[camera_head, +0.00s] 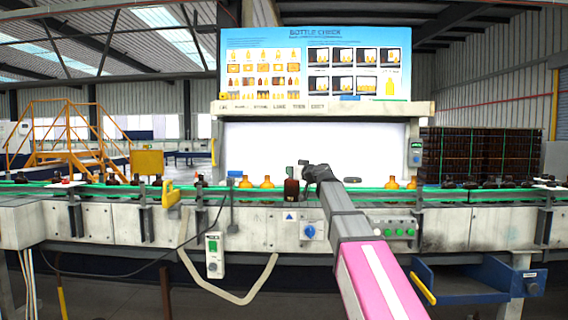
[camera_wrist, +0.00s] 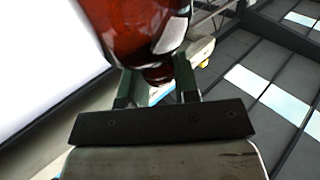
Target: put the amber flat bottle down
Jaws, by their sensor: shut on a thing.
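The amber flat bottle (camera_wrist: 145,25) fills the top of the wrist view, dark red-brown and glossy, its narrower end between the two fingers. My gripper (camera_wrist: 158,88) is shut on it. In the head view the bottle (camera_head: 291,191) shows as a dark reddish shape just left of my gripper (camera_head: 298,172), in front of the conveyor's green rail. Whether its base touches anything cannot be told from these views. The conveyor (camera_head: 470,195) runs across the picture behind and beside it.
Yellow-amber bottles (camera_head: 267,182) stand on the conveyor left of the held bottle, and others (camera_head: 392,184) stand to its right. Darker bottles line both ends. A bright lit panel (camera_head: 260,148) stands behind, under a bottle-check board (camera_head: 315,65). A blue tray (camera_head: 460,280) hangs at front right.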

